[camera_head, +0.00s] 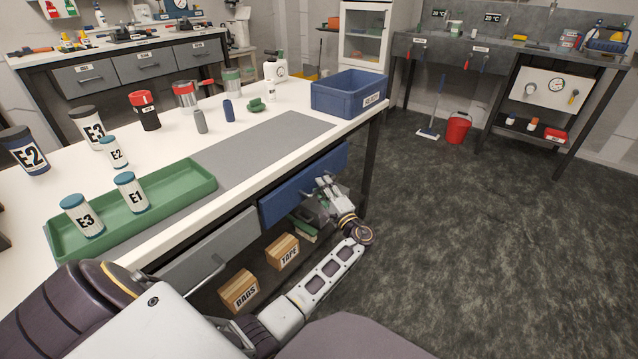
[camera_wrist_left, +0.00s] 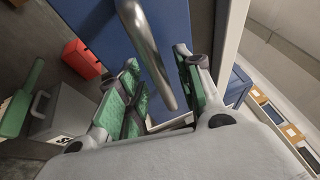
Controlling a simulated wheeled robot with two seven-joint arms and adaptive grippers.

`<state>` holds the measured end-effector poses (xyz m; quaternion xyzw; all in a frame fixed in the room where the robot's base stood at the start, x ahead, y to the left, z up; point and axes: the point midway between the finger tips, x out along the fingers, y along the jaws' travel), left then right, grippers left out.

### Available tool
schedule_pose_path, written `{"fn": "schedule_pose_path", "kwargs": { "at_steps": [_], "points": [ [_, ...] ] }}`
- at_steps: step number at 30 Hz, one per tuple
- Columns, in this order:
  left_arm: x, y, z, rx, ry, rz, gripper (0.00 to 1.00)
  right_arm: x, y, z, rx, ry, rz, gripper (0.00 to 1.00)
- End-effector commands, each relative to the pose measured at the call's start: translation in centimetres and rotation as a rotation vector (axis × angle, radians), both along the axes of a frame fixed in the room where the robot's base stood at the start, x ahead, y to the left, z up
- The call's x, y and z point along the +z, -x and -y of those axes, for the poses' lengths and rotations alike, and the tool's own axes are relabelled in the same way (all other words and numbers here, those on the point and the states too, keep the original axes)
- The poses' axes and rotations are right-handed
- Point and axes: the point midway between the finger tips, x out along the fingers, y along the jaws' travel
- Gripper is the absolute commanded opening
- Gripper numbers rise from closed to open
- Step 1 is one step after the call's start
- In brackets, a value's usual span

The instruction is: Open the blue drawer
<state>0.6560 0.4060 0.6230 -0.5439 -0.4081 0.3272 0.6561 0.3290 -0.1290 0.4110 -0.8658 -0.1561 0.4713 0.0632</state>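The blue drawer (camera_head: 290,197) sits under the far right part of the white workbench. Its front looks shut, level with the grey drawer beside it. My left gripper (camera_head: 325,186) is at the right part of this drawer front. In the left wrist view, the blue front (camera_wrist_left: 92,22) fills the top, and its metal bar handle (camera_wrist_left: 146,50) runs between the two green-padded fingers of my left gripper (camera_wrist_left: 158,62). The fingers are spread, with visible gaps to the bar. In the head view the gripper hides the handle. My right gripper is out of view.
A grey drawer (camera_head: 213,257) is left of the blue one. Boxes marked TAPE (camera_head: 282,251) and BAGS (camera_head: 239,290) stand below. A blue bin (camera_head: 345,95) and a green tray (camera_head: 165,204) are on the bench. The floor (camera_head: 480,220) to the right is clear.

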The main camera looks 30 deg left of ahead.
Motion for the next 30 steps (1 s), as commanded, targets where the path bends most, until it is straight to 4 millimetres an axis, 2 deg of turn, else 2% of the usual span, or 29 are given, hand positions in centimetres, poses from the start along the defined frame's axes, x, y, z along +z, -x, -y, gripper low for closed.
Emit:
{"fn": "schedule_pose_path", "kwargs": {
  "at_steps": [16,24,30],
  "points": [
    [0.10,0.08,0.38,0.000,0.001,0.000,0.35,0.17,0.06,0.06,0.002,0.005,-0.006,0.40],
    [0.10,0.09,0.37,0.000,0.001,0.000,0.01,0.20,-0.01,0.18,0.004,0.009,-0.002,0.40],
    [0.08,0.08,0.36,0.000,0.001,0.000,0.00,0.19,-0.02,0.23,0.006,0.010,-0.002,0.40]
  ]
}}
